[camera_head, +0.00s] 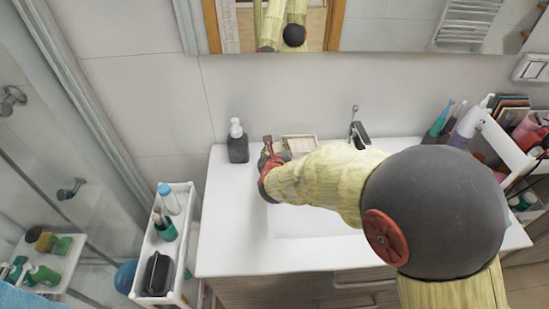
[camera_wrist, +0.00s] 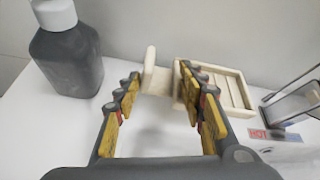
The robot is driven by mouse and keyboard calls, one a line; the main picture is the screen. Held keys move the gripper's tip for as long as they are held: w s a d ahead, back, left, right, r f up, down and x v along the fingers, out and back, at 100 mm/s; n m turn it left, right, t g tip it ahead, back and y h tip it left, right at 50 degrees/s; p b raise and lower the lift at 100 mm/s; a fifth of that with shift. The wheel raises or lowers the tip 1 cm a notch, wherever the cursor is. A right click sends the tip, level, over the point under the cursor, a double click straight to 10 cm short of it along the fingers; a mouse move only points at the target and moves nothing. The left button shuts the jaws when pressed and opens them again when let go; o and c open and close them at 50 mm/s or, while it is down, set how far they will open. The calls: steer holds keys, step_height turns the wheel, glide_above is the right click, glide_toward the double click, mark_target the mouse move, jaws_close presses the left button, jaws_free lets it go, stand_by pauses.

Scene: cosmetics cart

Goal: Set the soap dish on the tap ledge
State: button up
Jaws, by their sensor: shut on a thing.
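The soap dish (camera_head: 300,143) is a cream, slatted rectangular tray at the back of the white sink top, against the wall. In the wrist view the soap dish (camera_wrist: 237,93) lies just beyond and right of the fingers, with a cream end piece reaching in between them. My gripper (camera_head: 268,150) is shut on this end piece; its fingers (camera_wrist: 160,90) stand on either side of it. The tap ledge (camera_head: 330,147) is the white strip behind the basin, left of the tap (camera_head: 358,130). I cannot tell whether the dish touches it.
A dark soap pump bottle (camera_head: 238,145) stands just left of my gripper. A rack with brushes and bottles (camera_head: 490,140) fills the right end of the sink top. A white cart (camera_head: 165,235) stands at the left. The basin (camera_head: 300,222) lies in front.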

steer(key=shift+w+a+f, duration=0.1)
steer(key=shift+w+f, duration=0.5)
steer(key=shift+f, duration=0.15)
steer(key=shift+w+f+b, duration=0.15)
steer(key=shift+f+b, duration=0.5)
steer(key=shift+f, duration=0.9)
steer(key=shift+f, duration=0.2)
steer(key=o, duration=1.5)
steer(key=shift+c, duration=0.2)
steer(key=shift+r, duration=0.1)
steer(key=shift+r, duration=0.1)
steer(key=p+v, duration=0.2)
steer(key=v, duration=1)
steer(key=shift+p, duration=0.4)
